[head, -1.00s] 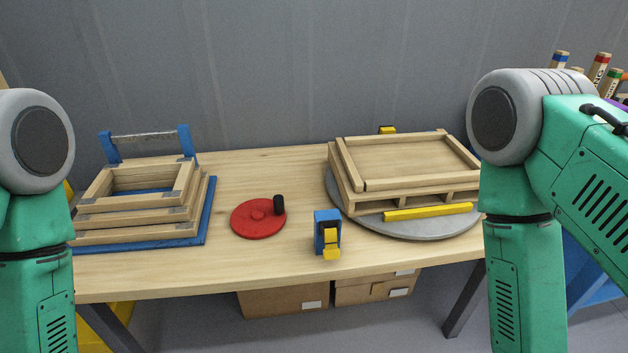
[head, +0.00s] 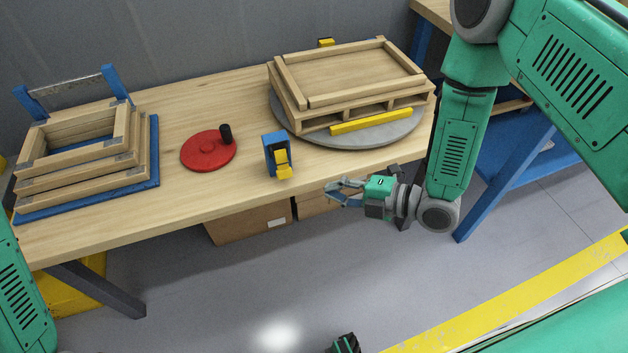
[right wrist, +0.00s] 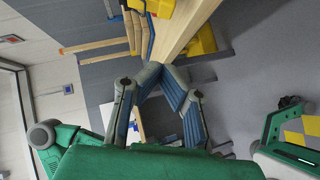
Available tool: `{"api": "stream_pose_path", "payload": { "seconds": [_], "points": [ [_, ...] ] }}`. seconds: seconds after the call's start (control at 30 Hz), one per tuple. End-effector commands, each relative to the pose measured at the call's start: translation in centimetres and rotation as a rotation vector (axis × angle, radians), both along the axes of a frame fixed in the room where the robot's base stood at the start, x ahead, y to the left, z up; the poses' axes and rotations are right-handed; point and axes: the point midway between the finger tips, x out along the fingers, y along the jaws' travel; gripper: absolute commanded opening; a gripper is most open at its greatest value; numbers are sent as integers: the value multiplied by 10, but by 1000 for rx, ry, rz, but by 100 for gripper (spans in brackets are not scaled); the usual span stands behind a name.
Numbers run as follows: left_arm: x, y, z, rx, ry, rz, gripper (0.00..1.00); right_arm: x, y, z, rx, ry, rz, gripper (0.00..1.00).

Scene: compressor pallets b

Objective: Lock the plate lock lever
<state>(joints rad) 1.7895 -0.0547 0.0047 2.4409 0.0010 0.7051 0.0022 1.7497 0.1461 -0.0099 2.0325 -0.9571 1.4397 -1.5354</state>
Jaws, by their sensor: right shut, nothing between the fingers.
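The lever that best fits the plate lock is the small yellow lever (head: 283,164) on a blue bracket (head: 270,154). It stands at the table's front edge, left of the round grey plate (head: 402,132). The lever tilts down towards the front. My right gripper (head: 331,190) is shut and empty, in front of the table edge, to the right of and lower in the picture than the lever, apart from it. Its fingers (right wrist: 152,72) also show in the right wrist view, drawn together at the tips.
A wooden pallet frame (head: 350,75) and a yellow bar (head: 371,122) lie on the grey plate. A red disc with a black knob (head: 208,151) lies left of the bracket. Stacked wooden frames (head: 83,160) stand at left. Cardboard boxes (head: 248,222) are under the table (head: 180,95).

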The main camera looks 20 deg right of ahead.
Motion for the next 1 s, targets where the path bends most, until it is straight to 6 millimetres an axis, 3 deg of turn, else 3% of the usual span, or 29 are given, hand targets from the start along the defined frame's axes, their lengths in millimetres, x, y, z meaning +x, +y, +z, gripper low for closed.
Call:
{"api": "stream_pose_path", "payload": {
  "seconds": [0.43,0.7,1.0],
  "points": [
    [0,0,-15,0,0,0,49,56,67,-27,2,1,0,0],
    [0,0,-22,0,0,0,49,87,67,-40,0,4,-2,0],
    [0,0,-22,0,0,0,49,93,67,-41,0,6,-2,0]
  ]
}}
